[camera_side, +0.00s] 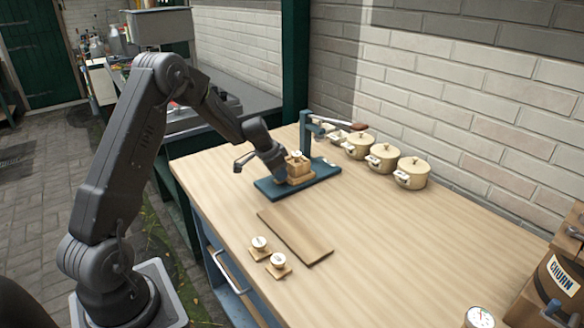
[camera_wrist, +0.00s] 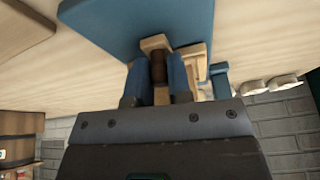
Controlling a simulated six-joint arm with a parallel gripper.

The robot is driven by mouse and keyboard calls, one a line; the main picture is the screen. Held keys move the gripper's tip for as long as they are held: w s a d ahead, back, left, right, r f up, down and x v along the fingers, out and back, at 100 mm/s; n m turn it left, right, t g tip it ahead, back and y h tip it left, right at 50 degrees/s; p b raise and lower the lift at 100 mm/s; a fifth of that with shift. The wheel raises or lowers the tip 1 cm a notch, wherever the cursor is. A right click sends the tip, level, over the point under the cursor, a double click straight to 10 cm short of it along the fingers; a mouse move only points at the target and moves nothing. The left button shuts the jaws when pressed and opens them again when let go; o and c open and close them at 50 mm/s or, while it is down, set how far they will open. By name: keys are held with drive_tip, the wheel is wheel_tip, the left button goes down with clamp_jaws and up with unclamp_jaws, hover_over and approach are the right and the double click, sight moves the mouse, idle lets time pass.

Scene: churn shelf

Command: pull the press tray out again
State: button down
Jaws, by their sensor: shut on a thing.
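The press stands on the table in the side view, with a blue base (camera_side: 325,172), a blue post (camera_side: 305,135) and a lever with a brown handle (camera_side: 345,124). The wooden press tray (camera_side: 301,178) sits on the base, with a wooden block (camera_side: 298,162) on it. My gripper (camera_side: 279,174) is at the tray's near left side, low over the base. In the wrist view my gripper (camera_wrist: 158,72) is shut on a dark brown piece, seemingly the tray's handle (camera_wrist: 158,66). My fingers hide part of the tray.
Several cream lidded pots (camera_side: 383,158) stand along the wall behind. A flat wooden board (camera_side: 295,235) and two small round white-topped pieces on wooden bases (camera_side: 260,244) lie in front. A churn (camera_side: 560,275) is at far right. The table's middle right is clear.

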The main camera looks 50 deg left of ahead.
drive_tip(key=shift+s, duration=2.05)
drive_tip(key=c, duration=1.1)
unclamp_jaws()
drive_tip(key=shift+o, duration=0.2)
drive_tip(key=shift+r, duration=0.1)
drive_tip(key=v, duration=1.3)
drive_tip(key=shift+r, duration=0.3)
drive_tip(key=shift+s, duration=0.1)
